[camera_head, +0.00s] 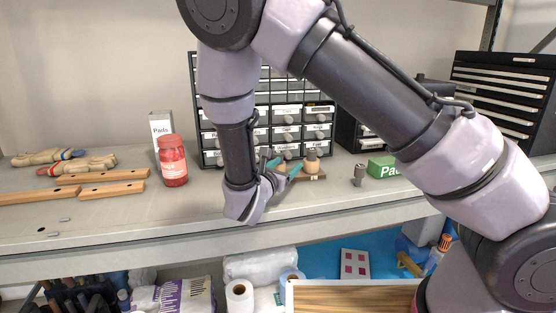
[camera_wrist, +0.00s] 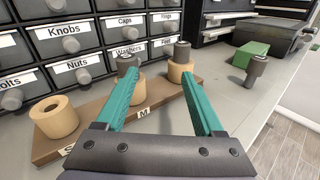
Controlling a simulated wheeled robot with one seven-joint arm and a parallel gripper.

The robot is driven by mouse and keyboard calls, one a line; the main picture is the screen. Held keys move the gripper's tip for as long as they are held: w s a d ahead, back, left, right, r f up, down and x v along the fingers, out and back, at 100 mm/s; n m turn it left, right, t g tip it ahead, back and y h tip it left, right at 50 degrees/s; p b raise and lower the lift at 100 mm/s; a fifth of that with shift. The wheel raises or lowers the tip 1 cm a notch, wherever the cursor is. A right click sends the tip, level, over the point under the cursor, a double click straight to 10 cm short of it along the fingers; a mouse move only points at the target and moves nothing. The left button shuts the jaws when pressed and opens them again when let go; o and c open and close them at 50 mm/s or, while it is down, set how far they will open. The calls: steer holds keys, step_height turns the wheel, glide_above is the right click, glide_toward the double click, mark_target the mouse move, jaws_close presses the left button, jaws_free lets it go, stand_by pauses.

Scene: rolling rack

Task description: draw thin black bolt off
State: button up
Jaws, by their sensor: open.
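A brown wooden board (camera_wrist: 95,130) with letter labels carries several tan wooden rings. The left ring (camera_wrist: 55,117) has an open, empty hole. A dark grey-black bolt (camera_wrist: 127,63) stands in the middle ring, partly hidden by my left finger. Another dark bolt (camera_wrist: 181,50) stands in the right ring (camera_wrist: 178,71). A third dark bolt (camera_wrist: 256,68) stands apart on the bench. I cannot tell which bolt is the thin one. My gripper (camera_wrist: 159,76) is open with teal fingers, empty, with its tips near the middle and right rings. In the head view, my gripper (camera_head: 284,167) is over the board.
A drawer cabinet (camera_wrist: 75,45) with labelled drawers stands close behind the board. A green box (camera_head: 382,167) lies to the right. A red jar (camera_head: 172,162) and wooden bars (camera_head: 100,190) are to the left. The bench front edge is close before my arm.

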mark_target(281, 155)
steer(key=a+n, duration=0.1)
steer(key=a+f+y, duration=0.1)
steer(key=a+n+t+y, duration=0.1)
steer(key=shift+s+a+f+n, duration=0.25)
steer(key=shift+s+n, duration=0.05)
steer(key=shift+w+a, duration=0.15)
steer(key=x, duration=0.4)
steer(key=shift+w, duration=0.35)
steer(key=x, duration=0.5)
steer(key=shift+w+a+r, duration=0.1)
steer(key=shift+w+r, duration=0.25)
steer(key=shift+w, duration=0.05)
jaws_close()
